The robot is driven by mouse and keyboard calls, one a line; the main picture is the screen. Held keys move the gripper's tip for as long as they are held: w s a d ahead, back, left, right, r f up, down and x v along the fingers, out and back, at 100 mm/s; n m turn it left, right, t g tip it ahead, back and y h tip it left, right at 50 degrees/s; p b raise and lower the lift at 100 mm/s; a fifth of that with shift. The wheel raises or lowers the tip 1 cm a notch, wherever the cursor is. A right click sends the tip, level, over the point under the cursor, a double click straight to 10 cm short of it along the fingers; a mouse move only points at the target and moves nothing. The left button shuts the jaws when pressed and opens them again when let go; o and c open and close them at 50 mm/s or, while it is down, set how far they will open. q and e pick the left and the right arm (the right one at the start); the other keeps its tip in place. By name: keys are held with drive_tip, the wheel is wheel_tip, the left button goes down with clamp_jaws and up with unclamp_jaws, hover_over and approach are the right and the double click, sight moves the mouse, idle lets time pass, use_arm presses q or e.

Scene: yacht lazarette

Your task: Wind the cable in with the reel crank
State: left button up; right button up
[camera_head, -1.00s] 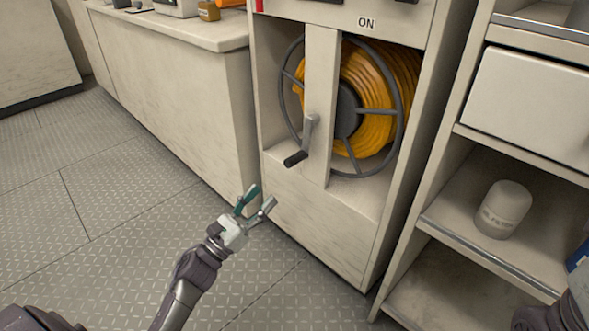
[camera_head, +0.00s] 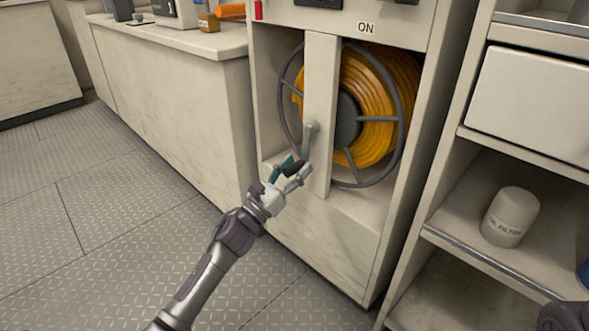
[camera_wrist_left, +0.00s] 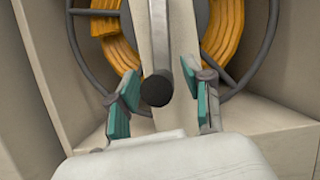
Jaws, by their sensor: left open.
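The cable reel (camera_head: 348,115) sits in an open cabinet bay, its grey spoked rim around wound orange cable (camera_head: 375,105). A vertical post (camera_head: 320,110) stands in front of it. The grey crank arm (camera_head: 310,140) hangs down from the hub, with a black handle (camera_head: 293,167) at its lower end. My left gripper (camera_head: 290,172) is open at the handle. In the left wrist view the handle (camera_wrist_left: 156,90) points at the camera, between the two teal-padded fingers (camera_wrist_left: 160,98), with gaps on both sides. My right gripper is not in view; a bit of my right arm shows at bottom right.
A counter (camera_head: 170,38) with bottles and boxes stands to the left of the cabinet. A shelf unit on the right holds a white filter canister (camera_head: 510,217). The patterned metal floor (camera_head: 120,220) is clear at the left.

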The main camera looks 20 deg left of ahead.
use_arm(q)
clamp_jaws()
idle(0.4)
